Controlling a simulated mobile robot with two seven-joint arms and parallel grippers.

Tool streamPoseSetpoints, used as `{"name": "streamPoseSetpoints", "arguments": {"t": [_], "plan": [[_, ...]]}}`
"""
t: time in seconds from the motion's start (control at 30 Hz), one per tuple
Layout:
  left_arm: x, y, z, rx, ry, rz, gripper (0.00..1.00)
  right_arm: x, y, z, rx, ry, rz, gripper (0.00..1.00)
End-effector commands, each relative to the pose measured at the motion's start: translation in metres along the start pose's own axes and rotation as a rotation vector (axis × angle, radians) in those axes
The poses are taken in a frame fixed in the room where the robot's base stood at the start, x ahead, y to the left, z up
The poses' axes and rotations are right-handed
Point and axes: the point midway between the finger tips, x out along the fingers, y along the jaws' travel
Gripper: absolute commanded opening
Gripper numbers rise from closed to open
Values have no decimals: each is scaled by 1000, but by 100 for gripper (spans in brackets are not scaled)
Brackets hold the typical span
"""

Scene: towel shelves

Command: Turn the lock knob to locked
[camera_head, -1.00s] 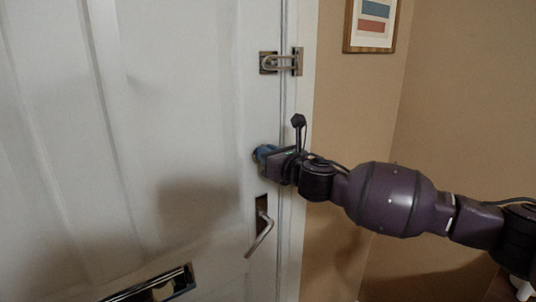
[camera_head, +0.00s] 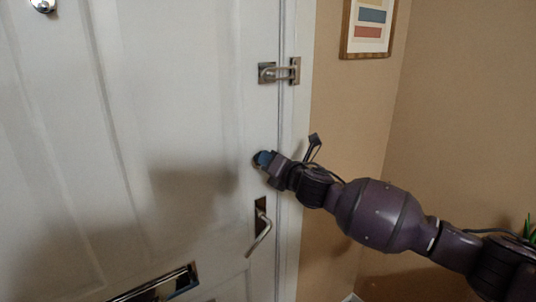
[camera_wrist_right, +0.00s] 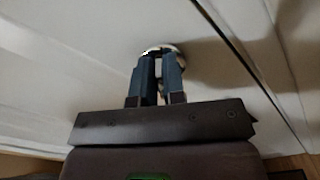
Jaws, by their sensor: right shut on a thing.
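The lock knob (camera_wrist_right: 158,50) is a small round metal piece on the white door (camera_head: 160,100), between the latch above and the lever handle below. It is mostly hidden by my right gripper. My right gripper (camera_head: 262,158) is at the knob, its blue fingers pointing at the door. In the right wrist view the two blue fingers (camera_wrist_right: 158,65) are close together on the knob. The knob's turn position cannot be read. My left gripper is not in view.
A metal swing-bar latch (camera_head: 279,72) is on the door edge above the knob. A lever handle (camera_head: 260,230) hangs below it, and a mail slot (camera_head: 160,285) is lower left. A framed picture (camera_head: 368,27) hangs on the tan wall to the right.

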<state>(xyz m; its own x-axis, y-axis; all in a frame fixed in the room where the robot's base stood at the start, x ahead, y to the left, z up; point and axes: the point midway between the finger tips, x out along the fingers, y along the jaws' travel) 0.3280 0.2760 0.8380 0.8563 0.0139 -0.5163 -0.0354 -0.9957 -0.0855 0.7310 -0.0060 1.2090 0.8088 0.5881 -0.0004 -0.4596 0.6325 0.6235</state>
Motion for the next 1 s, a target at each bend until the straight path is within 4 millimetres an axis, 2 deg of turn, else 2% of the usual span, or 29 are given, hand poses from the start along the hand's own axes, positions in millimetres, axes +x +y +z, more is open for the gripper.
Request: {"name": "streamPoseSetpoints", "arguments": {"t": [0.23,0.7,1.0], "plan": [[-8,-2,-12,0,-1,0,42,0,-2,1,238,0,-1,0],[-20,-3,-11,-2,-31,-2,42,0,-7,-1,660,-2,-1,0],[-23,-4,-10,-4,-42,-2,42,0,-8,-3,836,-2,0,0]]}}
